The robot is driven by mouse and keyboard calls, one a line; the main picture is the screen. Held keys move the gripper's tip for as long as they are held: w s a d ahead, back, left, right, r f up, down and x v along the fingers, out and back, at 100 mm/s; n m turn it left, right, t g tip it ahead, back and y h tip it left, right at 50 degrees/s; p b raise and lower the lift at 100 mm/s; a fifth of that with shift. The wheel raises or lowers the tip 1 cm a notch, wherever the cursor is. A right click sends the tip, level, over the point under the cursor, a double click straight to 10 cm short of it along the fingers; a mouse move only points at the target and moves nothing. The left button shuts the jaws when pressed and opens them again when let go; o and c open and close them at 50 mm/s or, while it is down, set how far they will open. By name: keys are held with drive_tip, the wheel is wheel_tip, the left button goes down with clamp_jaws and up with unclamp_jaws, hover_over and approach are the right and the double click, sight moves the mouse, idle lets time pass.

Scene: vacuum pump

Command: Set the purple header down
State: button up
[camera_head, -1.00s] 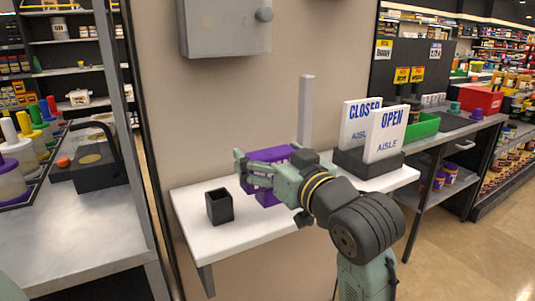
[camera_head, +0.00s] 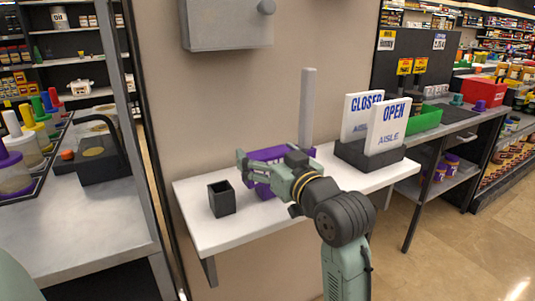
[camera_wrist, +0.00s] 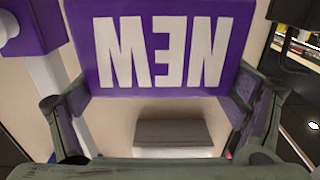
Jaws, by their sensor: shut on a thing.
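The purple header (camera_head: 268,154) is held in my gripper (camera_head: 256,174), over the white shelf (camera_head: 240,229) beside the upright grey post (camera_head: 308,105). In the wrist view the header (camera_wrist: 160,85) shows white "NEW" lettering upside down, between the two fingers of my gripper (camera_wrist: 160,105). A purple block (camera_wrist: 18,30) sits at the pale post (camera_wrist: 48,88) at the left of the wrist view. I cannot tell whether it goes around the post or only touches it. My arm hides part of the header in the head view.
A black open box (camera_head: 222,199) stands on the shelf left of my gripper. White "CLOSED" (camera_head: 358,115) and "OPEN" (camera_head: 387,128) signs stand in a dark holder (camera_head: 372,160) to the right. A grey wall box (camera_head: 226,25) hangs above. The shelf's front left is clear.

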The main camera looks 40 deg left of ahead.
drive_tip(key=shift+f, duration=0.2)
drive_tip(key=o, duration=0.9)
